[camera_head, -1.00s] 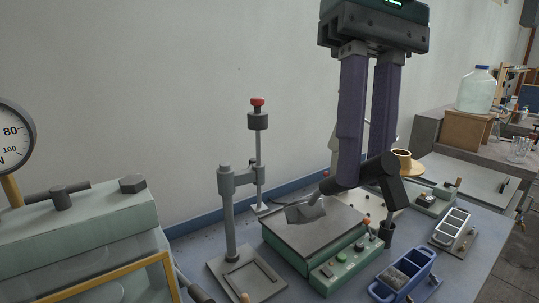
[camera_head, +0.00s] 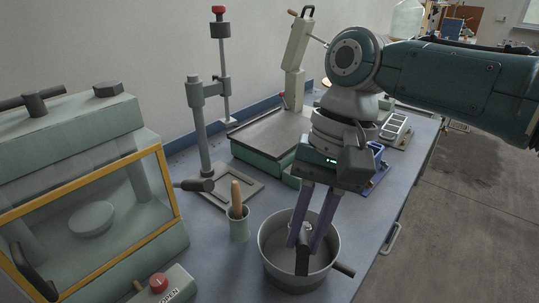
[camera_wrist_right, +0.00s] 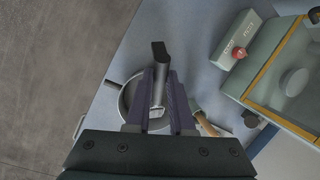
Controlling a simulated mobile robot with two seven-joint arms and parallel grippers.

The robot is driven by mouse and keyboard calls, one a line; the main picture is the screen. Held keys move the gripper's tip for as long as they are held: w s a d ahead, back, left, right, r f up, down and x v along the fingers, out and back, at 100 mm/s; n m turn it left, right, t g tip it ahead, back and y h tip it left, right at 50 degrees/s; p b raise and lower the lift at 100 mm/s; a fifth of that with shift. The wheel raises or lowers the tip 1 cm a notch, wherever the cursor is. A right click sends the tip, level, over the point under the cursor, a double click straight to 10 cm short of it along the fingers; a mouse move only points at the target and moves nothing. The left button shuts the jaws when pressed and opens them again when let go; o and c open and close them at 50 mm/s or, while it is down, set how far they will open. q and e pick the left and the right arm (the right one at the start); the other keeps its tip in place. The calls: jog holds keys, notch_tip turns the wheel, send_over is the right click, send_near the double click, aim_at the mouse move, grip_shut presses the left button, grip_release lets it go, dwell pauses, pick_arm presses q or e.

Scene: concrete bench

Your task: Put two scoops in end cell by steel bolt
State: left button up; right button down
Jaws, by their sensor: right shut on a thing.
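The scoop's lower end and what the pot holds are hard to make out. A blue celled mould (camera_head: 379,156) is mostly hidden behind my right arm. A pale metal celled mould (camera_head: 396,124) lies beyond it. I cannot make out a steel bolt. My left gripper is not in view.
A small cup with a wooden-handled tool (camera_head: 238,224) stands left of the pot. A green glass-fronted press (camera_head: 150,140) fills the left, with a red-button box (camera_head: 160,284) in front. A post stand (camera_head: 200,130) and a flat-topped green device (camera_head: 268,134) stand behind.

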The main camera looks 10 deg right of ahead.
aim_at(308, 254)
jog(key=shift+s+a+r+t+h+p, duration=0.2)
jog(key=shift+s+t+p, duration=0.35)
jog(key=shift+p, duration=0.9)
jog(key=shift+s+a+r+t+h+p, duration=0.15)
jog(key=shift+s+t+p, duration=0.4)
jog(key=shift+p, duration=0.85)
jog(key=shift+s+f+t+h+p, duration=0.15)
jog(key=shift+s+t+h+p, duration=0.15)
jog(key=shift+t, duration=0.2)
jog(key=shift+s+a+f+t, duration=0.15)
jog(key=shift+s+a+t, duration=0.2)
jog(key=shift+t, duration=0.45)
jog(key=shift+w+d+n, duration=0.1)
jog(key=shift+d+n, duration=0.05)
jog(key=shift+n, duration=0.15)
